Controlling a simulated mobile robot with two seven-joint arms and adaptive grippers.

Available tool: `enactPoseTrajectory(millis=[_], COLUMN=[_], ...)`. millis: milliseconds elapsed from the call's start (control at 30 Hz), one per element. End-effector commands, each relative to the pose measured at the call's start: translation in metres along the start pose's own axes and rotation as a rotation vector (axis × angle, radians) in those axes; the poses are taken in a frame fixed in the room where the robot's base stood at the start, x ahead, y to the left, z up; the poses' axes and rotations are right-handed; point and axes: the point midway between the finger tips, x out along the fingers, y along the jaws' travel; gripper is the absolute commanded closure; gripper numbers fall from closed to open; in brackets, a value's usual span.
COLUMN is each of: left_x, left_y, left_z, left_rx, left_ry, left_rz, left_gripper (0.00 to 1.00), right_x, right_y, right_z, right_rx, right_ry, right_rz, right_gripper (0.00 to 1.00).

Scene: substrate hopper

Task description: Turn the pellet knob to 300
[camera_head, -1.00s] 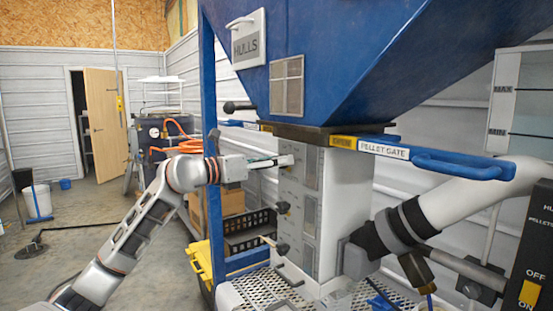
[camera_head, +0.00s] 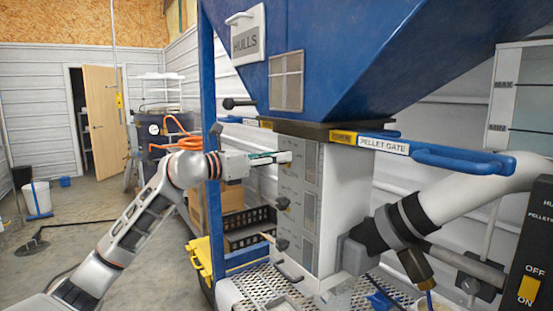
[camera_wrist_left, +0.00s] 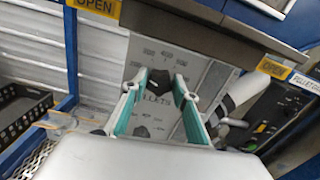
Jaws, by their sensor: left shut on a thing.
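The pellet knob (camera_wrist_left: 160,77) is a dark knob on the grey dial panel, with numbers around it and lettering ending in "LETS" below it. My left gripper (camera_wrist_left: 159,86) has teal-lined fingers, one on each side of the knob, shut on it. In the head view, my left gripper (camera_head: 286,157) reaches in from the left to the top of the pale control column (camera_head: 343,205). Its fingers hide the knob there. I cannot read the knob's exact setting. My right gripper is not in view.
Lower black knobs (camera_head: 282,203) stick out from the column below my gripper. The blue pellet gate handle (camera_head: 462,161) juts out to the right under the blue hopper (camera_head: 340,60). A black crate (camera_head: 250,228) and a blue post (camera_head: 208,120) stand near my left arm.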

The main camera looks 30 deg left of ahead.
Motion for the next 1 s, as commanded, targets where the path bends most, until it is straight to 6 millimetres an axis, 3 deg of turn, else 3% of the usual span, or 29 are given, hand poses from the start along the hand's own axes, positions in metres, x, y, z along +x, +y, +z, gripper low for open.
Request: enactPoseTrajectory(millis=[600,1000], left_x=[0.000,0.000], left_y=[-0.001,-0.002], left_z=[-0.001,-0.001], left_rx=[0.457,0.589], left_ry=[0.001,0.001], left_rz=[0.001,0.000], left_gripper=[0.93,0.93], right_x=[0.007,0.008], right_y=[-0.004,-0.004], right_z=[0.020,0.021], right_rx=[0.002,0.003], right_ry=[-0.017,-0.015], right_rz=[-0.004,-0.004], right_gripper=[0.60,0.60])
